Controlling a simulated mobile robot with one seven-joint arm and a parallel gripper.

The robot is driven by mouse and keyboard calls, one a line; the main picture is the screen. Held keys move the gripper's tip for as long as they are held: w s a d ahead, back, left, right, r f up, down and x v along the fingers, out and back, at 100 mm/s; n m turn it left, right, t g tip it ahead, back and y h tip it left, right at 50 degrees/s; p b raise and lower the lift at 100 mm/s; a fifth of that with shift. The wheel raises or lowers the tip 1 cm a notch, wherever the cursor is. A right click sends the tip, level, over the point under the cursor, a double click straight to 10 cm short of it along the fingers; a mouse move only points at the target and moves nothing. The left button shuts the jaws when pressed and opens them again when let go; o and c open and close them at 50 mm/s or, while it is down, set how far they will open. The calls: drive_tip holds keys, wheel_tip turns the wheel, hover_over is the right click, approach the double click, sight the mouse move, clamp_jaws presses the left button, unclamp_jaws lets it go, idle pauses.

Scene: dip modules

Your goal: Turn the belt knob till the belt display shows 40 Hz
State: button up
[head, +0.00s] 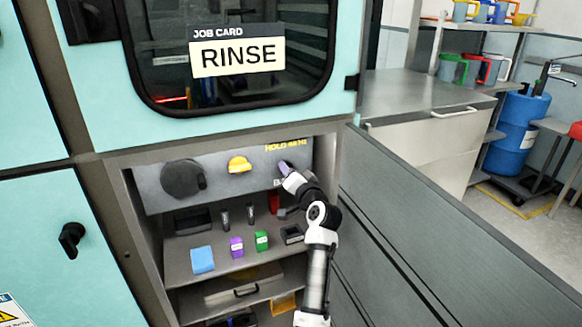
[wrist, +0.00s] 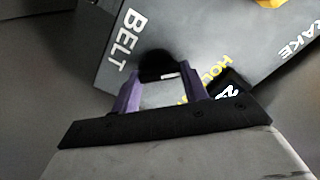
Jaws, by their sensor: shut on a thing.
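The belt knob (wrist: 158,64) is black and sits on the grey panel beside the word BELT in the wrist view. My gripper (wrist: 160,90) has its two purple fingers shut on the knob, one on each side. In the head view my gripper (head: 284,168) is at the right end of the panel and hides the knob. The belt display (wrist: 230,90) is a small dark window with white digits, partly covered by my gripper, so I cannot read its full value. Yellow HOLD lettering (head: 286,146) is above it on the panel.
A yellow brake knob (head: 238,164) and a large black dial (head: 183,178) are left on the panel. Below, a shelf holds blue (head: 202,260), purple (head: 236,247) and green (head: 261,241) blocks. An open grey door (head: 430,230) stands close to the right of my arm.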

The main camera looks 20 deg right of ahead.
drive_tip(key=shift+f+m+p, duration=0.2)
drive_tip(key=shift+m+p, duration=5.25)
drive_tip(key=shift+m, duration=1.95)
drive_tip(key=o, duration=1)
drive_tip(key=shift+s, duration=0.1)
drive_tip(key=s+b, duration=0.2)
drive_tip(key=s, duration=1.1)
drive_tip(key=shift+s+d, duration=0.25)
drive_tip(key=shift+s, duration=0.1)
